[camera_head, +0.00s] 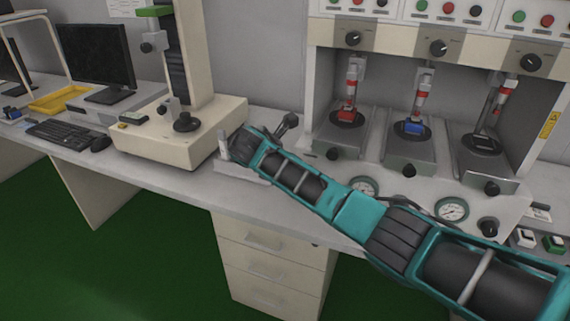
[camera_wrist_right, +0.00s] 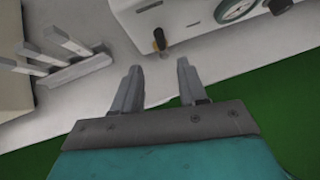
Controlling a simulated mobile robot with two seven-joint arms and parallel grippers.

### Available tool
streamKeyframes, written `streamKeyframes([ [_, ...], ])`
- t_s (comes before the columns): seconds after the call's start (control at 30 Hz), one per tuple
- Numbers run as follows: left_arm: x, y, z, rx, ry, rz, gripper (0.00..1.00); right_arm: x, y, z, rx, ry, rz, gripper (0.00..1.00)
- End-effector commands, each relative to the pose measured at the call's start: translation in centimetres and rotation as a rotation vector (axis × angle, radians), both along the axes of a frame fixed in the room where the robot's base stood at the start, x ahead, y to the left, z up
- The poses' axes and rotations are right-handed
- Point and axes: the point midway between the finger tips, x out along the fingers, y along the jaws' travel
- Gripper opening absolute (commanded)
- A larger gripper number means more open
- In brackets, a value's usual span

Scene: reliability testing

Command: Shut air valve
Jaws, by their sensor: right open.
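The air valve (camera_wrist_right: 160,40) is a small fitting with a dark lever and a brass-coloured part on the front of the white machine, in the right wrist view. It lies just beyond my right gripper (camera_wrist_right: 159,66), about in line with the gap between the fingers. The fingers are apart with nothing between them, and they do not touch the valve. In the head view my right arm crosses the bench from the lower right; I cannot make out its fingers or the valve there. My left gripper is not in view.
A pressure gauge (camera_wrist_right: 236,9) and a black knob (camera_wrist_right: 279,5) sit right of the valve. A pale pronged rack (camera_wrist_right: 72,68) stands left of my gripper. In the head view a beige instrument (camera_head: 165,140) and drawers (camera_head: 270,262) stand near the arm.

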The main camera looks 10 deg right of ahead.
Motion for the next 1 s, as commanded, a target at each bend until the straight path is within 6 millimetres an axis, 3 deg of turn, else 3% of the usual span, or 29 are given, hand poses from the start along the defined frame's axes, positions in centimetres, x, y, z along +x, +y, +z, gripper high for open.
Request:
streamKeyframes([
  [0.23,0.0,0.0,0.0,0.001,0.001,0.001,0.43,-1.3,1.4,1.9,-0.001,-0.001,0.001,0.42],
  [0.67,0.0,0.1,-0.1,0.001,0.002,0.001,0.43,-1.6,1.6,1.8,0.009,0.0,-0.001,0.42],
  [0.77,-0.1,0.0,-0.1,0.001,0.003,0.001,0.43,-2.3,2.2,-0.2,0.073,-0.014,-0.011,0.42],
  [0.87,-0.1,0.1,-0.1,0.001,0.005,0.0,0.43,-3.8,3.3,-4.0,0.222,-0.047,-0.046,0.42],
  [1.0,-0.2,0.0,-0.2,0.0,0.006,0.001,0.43,-7.2,5.1,-10.1,0.525,-0.114,-0.167,0.42],
])
